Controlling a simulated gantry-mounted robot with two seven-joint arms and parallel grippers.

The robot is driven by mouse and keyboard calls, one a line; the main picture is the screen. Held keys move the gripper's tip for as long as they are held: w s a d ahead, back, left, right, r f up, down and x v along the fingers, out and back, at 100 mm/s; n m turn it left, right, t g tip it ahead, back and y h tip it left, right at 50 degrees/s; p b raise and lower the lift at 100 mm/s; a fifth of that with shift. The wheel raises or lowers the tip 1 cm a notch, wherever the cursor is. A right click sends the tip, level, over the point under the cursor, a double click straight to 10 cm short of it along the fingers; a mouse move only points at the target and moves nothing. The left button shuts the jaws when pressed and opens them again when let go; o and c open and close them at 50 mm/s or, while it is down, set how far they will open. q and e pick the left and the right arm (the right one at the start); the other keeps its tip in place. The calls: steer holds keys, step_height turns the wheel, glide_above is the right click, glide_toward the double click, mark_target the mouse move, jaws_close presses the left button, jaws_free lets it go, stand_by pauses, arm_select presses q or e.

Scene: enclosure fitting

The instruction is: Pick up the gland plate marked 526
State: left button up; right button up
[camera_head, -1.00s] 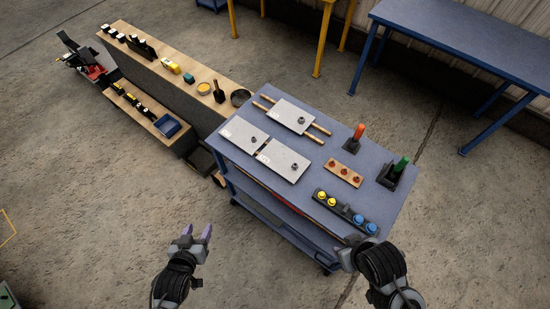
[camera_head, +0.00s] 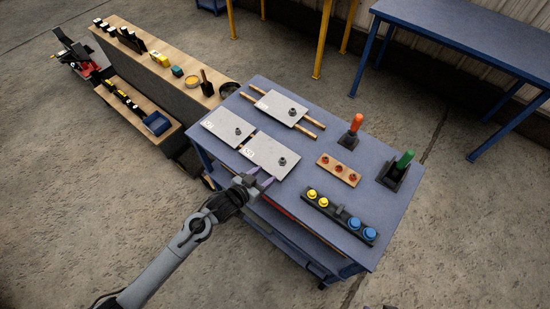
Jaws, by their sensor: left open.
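Three grey gland plates with a dark round fitting on each lie on the blue cart top (camera_head: 300,178). One is at the back (camera_head: 275,103), resting on two wooden strips. One is at the front left (camera_head: 222,123) and one at the front middle (camera_head: 262,150). Each has a small white label, too small to read, so I cannot tell which is 526. My left gripper (camera_head: 261,178) is open and empty at the cart's front edge, just in front of the front middle plate.
Right of the plates are a wooden block with red knobs (camera_head: 338,170), a black strip with yellow and blue buttons (camera_head: 341,215), an orange-handled tool (camera_head: 351,132) and a green-handled one (camera_head: 397,170). A wooden bench (camera_head: 185,95) stands left. A blue table (camera_head: 470,45) is behind.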

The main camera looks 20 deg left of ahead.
mark_target(281, 161)
arm_select(q)
steer(key=x, duration=0.5)
steer(key=shift+w+d+r, duration=0.1)
steer(key=shift+w, duration=0.2)
steer(key=shift+b+x, duration=0.35)
steer(key=shift+x, duration=2.2)
steer(key=shift+w+a+r, duration=0.1)
steer(key=shift+a+r, duration=0.05)
steer(key=shift+a, duration=0.05)
steer(key=shift+c, duration=0.5)
jaws_close()
